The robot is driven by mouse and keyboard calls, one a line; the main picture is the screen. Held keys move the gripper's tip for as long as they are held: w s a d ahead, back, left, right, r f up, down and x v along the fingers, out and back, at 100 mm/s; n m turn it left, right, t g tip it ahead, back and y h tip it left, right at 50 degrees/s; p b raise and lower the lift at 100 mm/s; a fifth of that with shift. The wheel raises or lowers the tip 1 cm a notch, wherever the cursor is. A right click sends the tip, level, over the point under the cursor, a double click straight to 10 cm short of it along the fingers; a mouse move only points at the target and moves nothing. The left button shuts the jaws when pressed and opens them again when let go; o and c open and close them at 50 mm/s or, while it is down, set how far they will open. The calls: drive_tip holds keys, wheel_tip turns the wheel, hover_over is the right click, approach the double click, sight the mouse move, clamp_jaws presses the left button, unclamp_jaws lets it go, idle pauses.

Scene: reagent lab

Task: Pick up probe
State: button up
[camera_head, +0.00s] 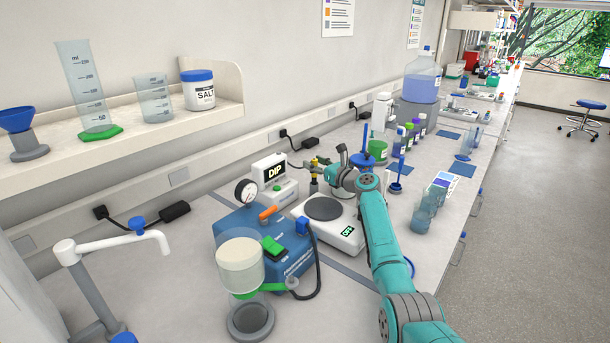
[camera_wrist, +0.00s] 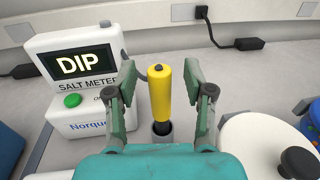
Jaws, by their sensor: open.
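The probe (camera_wrist: 160,92) has a yellow handle and a black lower part. It stands upright in a small grey holder (camera_wrist: 162,133) beside the salt meter (camera_wrist: 80,80), whose screen reads DIP. My gripper (camera_wrist: 158,78) is open, with one finger on each side of the yellow handle and a gap visible on both sides. In the head view the probe (camera_head: 314,186) is a small yellow shape right of the salt meter (camera_head: 272,180), with my gripper (camera_head: 322,166) around it. The probe's tip is hidden in the holder.
A white scale (camera_head: 330,225) with a round grey plate stands in front of the probe. A blue pump unit (camera_head: 262,250) with a gauge is at its left. Bottles and a green-labelled jar (camera_head: 377,150) stand behind to the right. The wall is close behind.

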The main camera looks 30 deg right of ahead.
drive_tip(key=shift+w, duration=0.2)
clamp_jaws()
wheel_tip(320, 180, up, 10)
drive_tip(key=shift+r, duration=0.1)
idle(0.5)
